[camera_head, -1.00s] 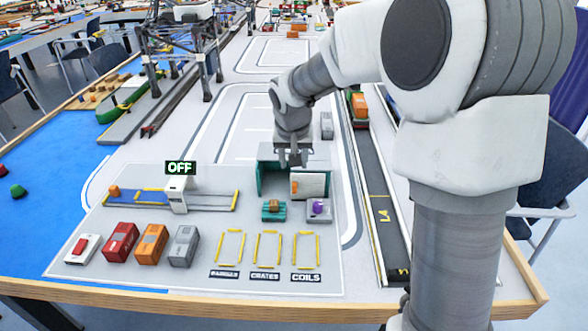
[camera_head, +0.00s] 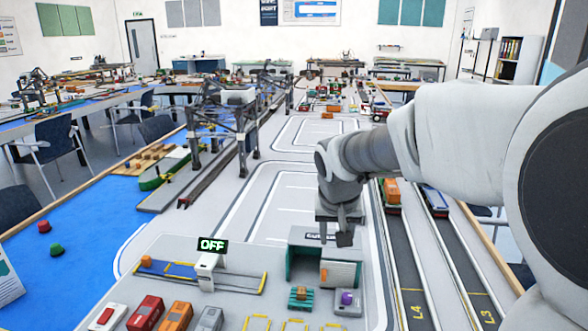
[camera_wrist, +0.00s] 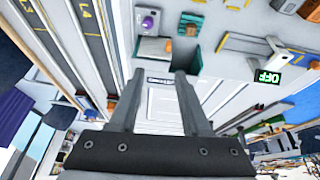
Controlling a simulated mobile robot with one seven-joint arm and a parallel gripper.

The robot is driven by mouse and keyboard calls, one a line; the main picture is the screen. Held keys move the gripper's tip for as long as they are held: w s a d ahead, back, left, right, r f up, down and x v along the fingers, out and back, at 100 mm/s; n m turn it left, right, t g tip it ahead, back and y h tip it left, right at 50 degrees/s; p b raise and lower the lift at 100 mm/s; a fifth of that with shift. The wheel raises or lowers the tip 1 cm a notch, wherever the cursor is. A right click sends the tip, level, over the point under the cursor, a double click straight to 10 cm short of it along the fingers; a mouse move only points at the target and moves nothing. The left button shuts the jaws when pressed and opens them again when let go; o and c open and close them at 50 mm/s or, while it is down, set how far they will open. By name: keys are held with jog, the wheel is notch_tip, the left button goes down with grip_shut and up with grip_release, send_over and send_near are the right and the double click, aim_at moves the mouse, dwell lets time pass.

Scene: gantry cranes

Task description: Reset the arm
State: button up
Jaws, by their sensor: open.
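My gripper (camera_head: 342,236) hangs over the table at the end of my arm, near the top of a small white-and-teal open-fronted shed (camera_head: 304,262). In the wrist view my gripper's two fingers (camera_wrist: 157,98) stand apart with nothing between them. The shed (camera_wrist: 151,68) shows beyond the fingertips there, with its teal wall and an orange-brown block. I cannot tell from the head view how far above the shed the fingers are.
Red (camera_head: 146,313), orange (camera_head: 176,317) and grey containers sit at the front. A gantry crane (camera_head: 222,125) stands at the back left. Lanes with trucks (camera_head: 391,194) run on the right.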

jog(key=s+d+r+p, duration=0.1)
jog(key=s+r+p, duration=0.1)
jog(key=s, duration=0.5)
jog(key=s+d+r+n+p, duration=0.1)
jog(key=s+r+p, duration=0.2)
jog(key=s+r, duration=0.2)
jog(key=s+d+r+t+y+p, duration=0.1)
jog(key=s+r, duration=0.3)
jog(key=s, duration=0.7)
jog(key=shift+s+r+n+p, duration=0.25)
jog(key=shift+n+p, duration=0.15)
jog(key=shift+p, duration=0.45)
